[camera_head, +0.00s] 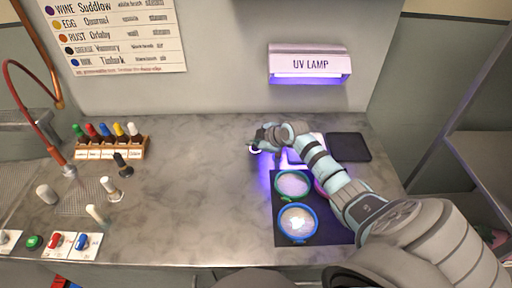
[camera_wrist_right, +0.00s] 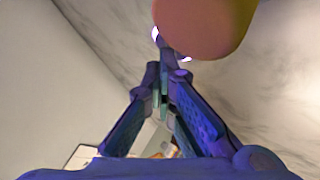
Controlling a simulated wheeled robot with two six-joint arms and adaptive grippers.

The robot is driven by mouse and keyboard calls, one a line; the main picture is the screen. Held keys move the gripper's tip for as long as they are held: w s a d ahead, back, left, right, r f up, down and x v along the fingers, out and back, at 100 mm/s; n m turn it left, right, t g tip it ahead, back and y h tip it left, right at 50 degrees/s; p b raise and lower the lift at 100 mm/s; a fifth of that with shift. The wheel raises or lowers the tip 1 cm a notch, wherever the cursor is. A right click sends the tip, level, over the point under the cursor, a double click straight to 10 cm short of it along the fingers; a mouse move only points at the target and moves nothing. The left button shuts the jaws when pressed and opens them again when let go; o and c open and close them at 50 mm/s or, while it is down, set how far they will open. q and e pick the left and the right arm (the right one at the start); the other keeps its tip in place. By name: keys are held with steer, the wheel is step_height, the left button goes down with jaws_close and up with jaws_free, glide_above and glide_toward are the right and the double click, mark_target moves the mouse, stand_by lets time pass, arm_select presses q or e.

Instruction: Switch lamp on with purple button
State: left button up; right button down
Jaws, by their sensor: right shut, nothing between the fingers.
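The UV lamp (camera_head: 309,64) is fixed to the back wall, and a violet strip glows along its underside. Violet light also falls on the counter below it. My right gripper (camera_head: 256,142) is shut and empty over the counter, below and left of the lamp. In the right wrist view its fingertips (camera_wrist_right: 162,82) are together. A pale, violet-lit plate (camera_head: 303,152) is partly hidden behind my right arm. I cannot make out the purple button; my arm may cover it. My left gripper is not in view.
A dark mat (camera_head: 285,237) holds round dishes, including a front one (camera_head: 298,221). A black pad (camera_head: 349,147) lies right of my arm. A rack of coloured bottles (camera_head: 109,147) and loose stoppers stand at left, near coloured switches (camera_head: 54,241). The middle counter is clear.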

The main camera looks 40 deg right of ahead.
mark_target(255, 149)
steer(key=shift+r+p, duration=0.75)
steer(key=shift+r, duration=0.1)
step_height(255, 149, up, 5)
steer(key=p, duration=0.4)
steer(key=shift+d, duration=0.1)
stand_by(0.5)
